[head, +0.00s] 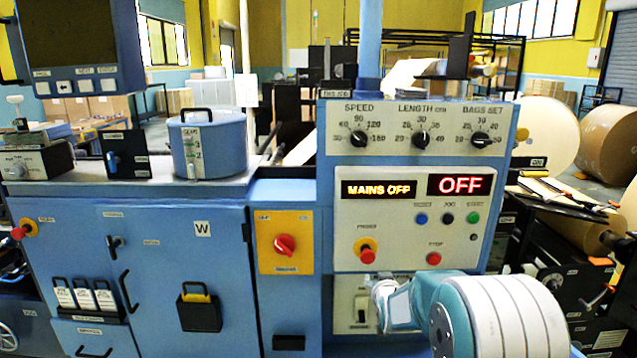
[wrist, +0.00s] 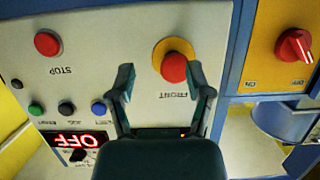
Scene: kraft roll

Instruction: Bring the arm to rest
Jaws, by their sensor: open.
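My gripper (wrist: 160,80) is open and empty in the wrist view, its two fingers spread apart toward the control panel. The red emergency button on a yellow ring (wrist: 174,67) shows between and beyond the fingertips; I cannot tell the remaining distance. In the head view my arm (head: 495,318) comes in from the lower right, in front of the lower part of the control panel (head: 345,225). Its far end is near the white switch below the panel. My fingers cannot be made out in the head view.
The displays read MAINS OFF (head: 378,189) and OFF (head: 460,184). A red rotary switch (head: 285,245) sits on a yellow plate left of the panel. A red stop button (head: 434,258) is right of the emergency button. A blue pot (head: 208,150) stands on the cabinet. Paper rolls (head: 608,140) stand right.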

